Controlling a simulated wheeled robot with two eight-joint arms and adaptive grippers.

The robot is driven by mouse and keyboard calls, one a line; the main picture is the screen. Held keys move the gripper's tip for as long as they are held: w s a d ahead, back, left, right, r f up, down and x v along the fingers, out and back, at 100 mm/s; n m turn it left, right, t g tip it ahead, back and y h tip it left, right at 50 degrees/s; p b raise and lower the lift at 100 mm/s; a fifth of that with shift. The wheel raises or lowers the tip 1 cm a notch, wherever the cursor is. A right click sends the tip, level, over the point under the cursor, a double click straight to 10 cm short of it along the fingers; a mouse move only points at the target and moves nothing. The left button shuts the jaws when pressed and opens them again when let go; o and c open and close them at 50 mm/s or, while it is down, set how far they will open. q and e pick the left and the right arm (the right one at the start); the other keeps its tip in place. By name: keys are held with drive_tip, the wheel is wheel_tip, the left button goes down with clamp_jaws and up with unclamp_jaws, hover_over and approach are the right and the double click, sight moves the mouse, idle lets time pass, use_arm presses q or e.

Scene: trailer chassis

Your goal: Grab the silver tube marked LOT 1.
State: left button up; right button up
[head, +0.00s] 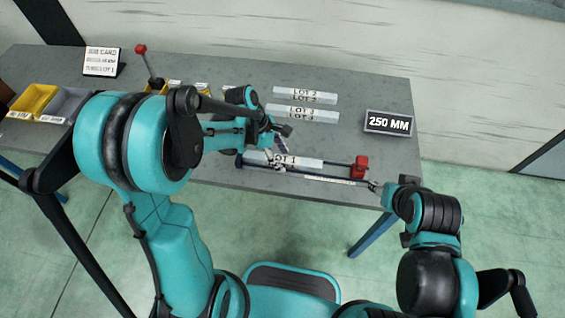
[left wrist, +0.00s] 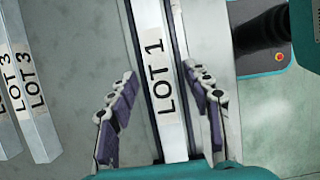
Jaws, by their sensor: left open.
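The silver tube marked LOT 1 (head: 305,163) lies near the table's front edge, along a dark rail with a red block at its right end. In the left wrist view the LOT 1 tube (left wrist: 154,50) runs lengthwise between my fingers, its label facing the camera. My left gripper (head: 282,143) is open over the tube in the head view. In the left wrist view the left gripper (left wrist: 159,74) has one purple-padded finger on each side of the tube, with gaps visible. My right gripper (head: 374,187) is by the front table edge, right of the tube; its jaws are too small to read.
Tubes marked LOT 2 (head: 318,96) and LOT 3 (head: 318,115) lie behind. The red block (head: 360,167) stands at the rail's right end. A 250 MM sign (head: 388,123), a job card (head: 101,61) and a yellow bin (head: 35,99) are on the table (head: 370,90).

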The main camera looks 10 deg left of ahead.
use_arm(q)
clamp_jaws()
drive_tip(key=shift+r, duration=0.2)
